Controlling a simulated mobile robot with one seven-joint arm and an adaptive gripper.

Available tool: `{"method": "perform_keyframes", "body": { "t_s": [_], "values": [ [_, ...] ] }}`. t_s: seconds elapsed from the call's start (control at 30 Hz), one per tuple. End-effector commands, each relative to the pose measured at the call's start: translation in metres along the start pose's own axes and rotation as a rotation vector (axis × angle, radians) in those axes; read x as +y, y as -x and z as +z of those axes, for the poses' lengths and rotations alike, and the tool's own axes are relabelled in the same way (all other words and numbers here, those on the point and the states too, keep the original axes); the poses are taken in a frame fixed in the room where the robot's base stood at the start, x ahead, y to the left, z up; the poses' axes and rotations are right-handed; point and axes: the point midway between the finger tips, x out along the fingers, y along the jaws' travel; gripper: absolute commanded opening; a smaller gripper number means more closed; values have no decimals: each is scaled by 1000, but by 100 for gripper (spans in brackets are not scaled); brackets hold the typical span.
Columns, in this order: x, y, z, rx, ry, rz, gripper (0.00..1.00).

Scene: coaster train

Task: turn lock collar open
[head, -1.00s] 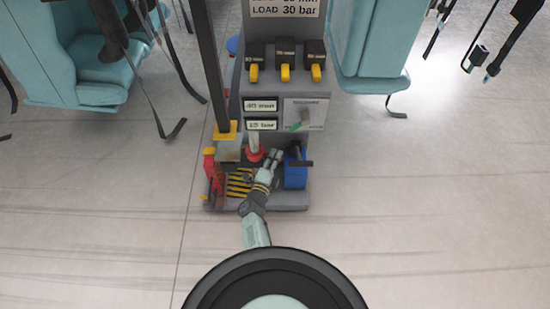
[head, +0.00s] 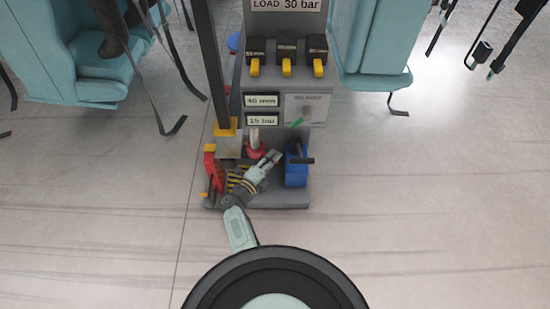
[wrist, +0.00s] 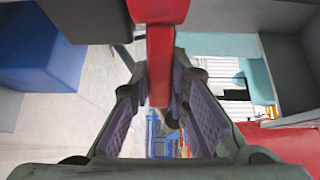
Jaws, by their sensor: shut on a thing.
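The red lock collar (head: 255,151) sits low around the foot of a pale post (head: 253,138) on the grey machine. My gripper (head: 277,155) is beside it, slanted up and to the right. In the wrist view my gripper (wrist: 160,100) is shut on a red bar (wrist: 160,65), which stands upright between the two purple-padded fingers. The bar appears to be an arm of the collar. It joins a wider red part at the top of the wrist view. In the head view my gripper hides part of the collar and the grip itself.
A blue box (head: 296,170) with a dark handle stands close to the right of my gripper. Grey panels with yellow-handled switches (head: 287,66) rise above. Open floor lies in front.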

Motion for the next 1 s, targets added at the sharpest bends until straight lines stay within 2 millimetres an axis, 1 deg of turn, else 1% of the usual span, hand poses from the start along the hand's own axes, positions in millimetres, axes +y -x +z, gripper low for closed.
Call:
{"method": "perform_keyframes", "body": {
  "t_s": [0.03, 0.1, 0.3, 0.5, 0.7, 1.0],
  "values": [
    [5, 4, 4, 38, -3, -2, 0],
    [6, 9, 4, 100, -3, -1, 0],
    [8, 22, 6, 270, -4, 0, 0],
    [9, 29, 7, 409, -3, 4, 0],
    [8, 32, 6, 501, -2, 6, 0],
    [5, 33, 6, 552, 1, 6, 0]
  ]
}}
